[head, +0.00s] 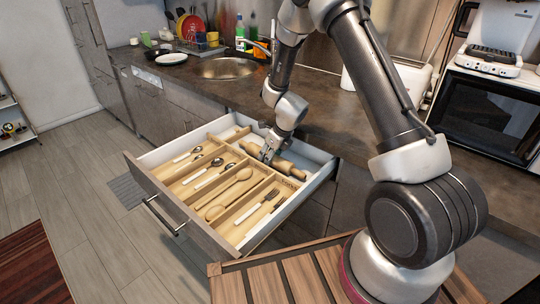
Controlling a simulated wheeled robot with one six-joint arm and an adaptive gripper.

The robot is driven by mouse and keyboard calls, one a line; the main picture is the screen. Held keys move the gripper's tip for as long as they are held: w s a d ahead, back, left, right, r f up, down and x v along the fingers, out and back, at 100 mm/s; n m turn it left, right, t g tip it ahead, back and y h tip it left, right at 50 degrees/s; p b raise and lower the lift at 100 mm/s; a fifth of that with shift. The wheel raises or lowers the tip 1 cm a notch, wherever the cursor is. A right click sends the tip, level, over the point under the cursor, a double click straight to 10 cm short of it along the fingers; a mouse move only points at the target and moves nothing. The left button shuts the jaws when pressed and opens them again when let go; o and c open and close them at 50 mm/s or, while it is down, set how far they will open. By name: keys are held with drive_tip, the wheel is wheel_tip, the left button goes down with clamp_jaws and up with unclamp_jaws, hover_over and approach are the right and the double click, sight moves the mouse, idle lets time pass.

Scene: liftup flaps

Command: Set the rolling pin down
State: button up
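The rolling pin (286,168) is a light wooden cylinder. It is at the back right compartment of the open drawer (216,228), low among the wooden dividers. I cannot tell whether it rests on the compartment floor or is slightly above it. My gripper (266,155) points down into the drawer at the pin's middle-left part. The fingers are small and partly hidden against the pin, so I cannot see whether they grip it.
The drawer also holds spoons (208,176), wooden spoons (228,194) and forks (258,208) in separate compartments. The counter (330,112) runs behind, with a sink (229,68) at the back left. A microwave (487,112) stands at right.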

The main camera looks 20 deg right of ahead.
drive_tip(key=o, duration=1)
drive_tip(key=shift+f, duration=0.1)
drive_tip(key=s+d+r+n, duration=0.2)
drive_tip(key=s+r+n, duration=0.35)
drive_tip(key=r, duration=0.45)
drive_tip(key=s+d+r+n, duration=0.35)
drive_tip(key=s+r, duration=0.25)
drive_tip(key=r, duration=0.4)
drive_tip(key=s+d+r+n, duration=0.2)
drive_tip(key=s+r+n, duration=0.35)
drive_tip(key=r, duration=0.35)
drive_tip(key=s+d+r+n+h, duration=0.1)
drive_tip(key=s+d+r+n, duration=0.1)
drive_tip(key=s+n, duration=0.3)
drive_tip(key=s+d+r+n, duration=0.2)
drive_tip(key=s+d+n, duration=0.1)
drive_tip(key=s, duration=0.4)
drive_tip(key=s+d+r+n+h, duration=0.1)
drive_tip(key=s+d+r+n, duration=0.1)
drive_tip(key=s+n, duration=0.4)
drive_tip(key=shift+d+r+n+h, duration=0.2)
drive_tip(key=shift+r+n+h, duration=0.1)
drive_tip(key=shift+n, duration=0.05)
